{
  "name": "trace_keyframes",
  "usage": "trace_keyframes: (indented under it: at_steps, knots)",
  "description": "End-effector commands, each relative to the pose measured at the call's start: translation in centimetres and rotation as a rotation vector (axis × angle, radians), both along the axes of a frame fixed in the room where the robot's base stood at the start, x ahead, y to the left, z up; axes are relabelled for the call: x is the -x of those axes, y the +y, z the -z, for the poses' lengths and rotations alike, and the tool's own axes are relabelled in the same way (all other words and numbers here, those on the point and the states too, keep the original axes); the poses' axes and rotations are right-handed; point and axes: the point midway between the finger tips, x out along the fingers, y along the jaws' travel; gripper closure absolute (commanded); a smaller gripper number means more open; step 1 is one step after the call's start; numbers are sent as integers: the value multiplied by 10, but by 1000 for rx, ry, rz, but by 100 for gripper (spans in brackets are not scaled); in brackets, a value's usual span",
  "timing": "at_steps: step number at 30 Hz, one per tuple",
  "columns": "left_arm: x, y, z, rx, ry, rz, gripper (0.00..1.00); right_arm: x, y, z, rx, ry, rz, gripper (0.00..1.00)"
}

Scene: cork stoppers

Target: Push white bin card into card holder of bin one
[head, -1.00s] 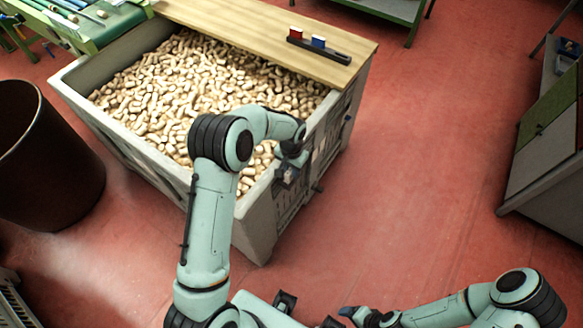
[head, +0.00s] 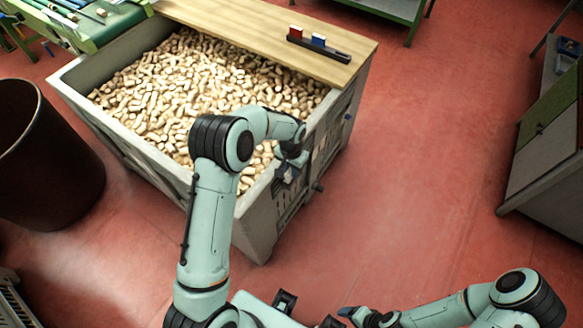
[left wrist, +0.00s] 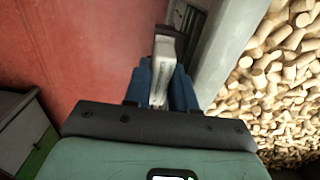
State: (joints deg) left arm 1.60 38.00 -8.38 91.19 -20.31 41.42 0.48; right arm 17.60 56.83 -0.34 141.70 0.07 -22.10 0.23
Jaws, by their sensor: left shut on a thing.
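The grey bin (head: 268,222) is full of cork stoppers, and my left arm reaches over to its right-hand outer side. My left gripper (head: 288,174) is beside that side wall. In the left wrist view its blue fingers (left wrist: 162,88) are shut on the white bin card (left wrist: 164,62), which stands out beyond the fingertips. A dark and grey fitting (left wrist: 188,16), perhaps the card holder, shows on the bin wall just past the card; I cannot tell whether the card touches it. My right gripper (head: 343,315) is low in the head view, away from the bin, its jaws unclear.
A wooden board (head: 240,28) covers the bin's far part and bears a dark rack (head: 320,49) with a red and a blue card. A brown barrel (head: 48,160) stands left. The red floor right of the bin is clear.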

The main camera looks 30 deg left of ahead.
Motion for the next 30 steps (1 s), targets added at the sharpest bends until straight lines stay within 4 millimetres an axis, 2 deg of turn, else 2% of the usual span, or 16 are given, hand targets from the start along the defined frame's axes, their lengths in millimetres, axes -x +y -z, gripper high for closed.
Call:
trace_keyframes:
  at_steps: [27, 28, 30]
  knots:
    - [0, 0, 14, 0, -1, 0, 100, 5, 0, 9, 0, 6, 0, 21]
    - [0, 0, 13, 0, -1, 0, 65, 5, 0, 9, 0, 6, 0, 21]
    - [0, 0, 13, 0, -1, 0, 45, 5, 0, 8, 0, 6, 0, 21]
